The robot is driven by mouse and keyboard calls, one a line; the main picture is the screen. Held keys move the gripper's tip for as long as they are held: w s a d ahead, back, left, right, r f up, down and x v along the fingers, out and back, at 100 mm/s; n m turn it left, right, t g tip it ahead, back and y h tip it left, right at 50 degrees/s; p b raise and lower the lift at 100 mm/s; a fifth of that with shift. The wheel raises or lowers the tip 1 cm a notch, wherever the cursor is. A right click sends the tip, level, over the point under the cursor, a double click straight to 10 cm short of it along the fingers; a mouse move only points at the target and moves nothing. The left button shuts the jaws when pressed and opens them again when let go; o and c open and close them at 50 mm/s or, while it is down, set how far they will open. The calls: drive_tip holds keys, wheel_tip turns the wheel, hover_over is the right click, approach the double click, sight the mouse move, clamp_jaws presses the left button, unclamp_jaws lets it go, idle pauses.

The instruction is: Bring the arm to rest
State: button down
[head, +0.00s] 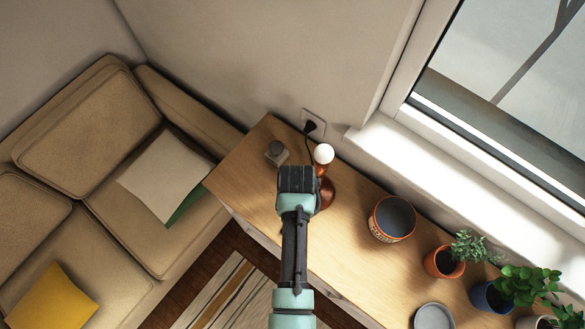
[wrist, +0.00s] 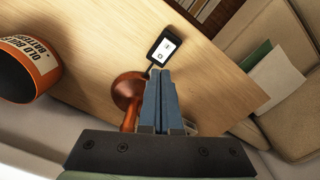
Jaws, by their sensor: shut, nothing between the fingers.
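My gripper (head: 297,180) is over the wooden table, beside the copper lamp (head: 327,195) with its white bulb (head: 323,153). In the wrist view my gripper's blue fingers (wrist: 160,90) are together, with nothing between them. The lamp's round copper base (wrist: 127,92) shows just left of the fingers, and part of the lamp is hidden behind them. I cannot tell if the fingers touch it. My arm reaches up from the bottom of the head view.
The wooden table (head: 365,262) also holds a small grey object (head: 276,150), an orange-rimmed pot (head: 393,219), potted plants (head: 445,262) and a grey dish (head: 433,317). A black device with a white face (wrist: 164,47) lies beyond the fingertips. A beige sofa (head: 110,215) stands left.

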idle(0.3)
drive_tip(key=w+r+t, duration=0.7)
drive_tip(key=w+r, duration=0.9)
drive_tip(key=r, duration=0.4)
drive_tip(key=w+r+t, duration=0.3)
drive_tip(key=r+t, duration=0.3)
drive_tip(key=r, duration=1.3)
wheel_tip(320, 180, up, 12)
drive_tip(key=s+n+t, duration=0.1)
drive_tip(key=t, duration=0.3)
drive_tip(key=s+r+t+b, duration=1)
drive_tip(key=s+r+b, duration=0.1)
drive_tip(key=s+r, duration=0.3)
drive_tip(key=shift+r, duration=0.85)
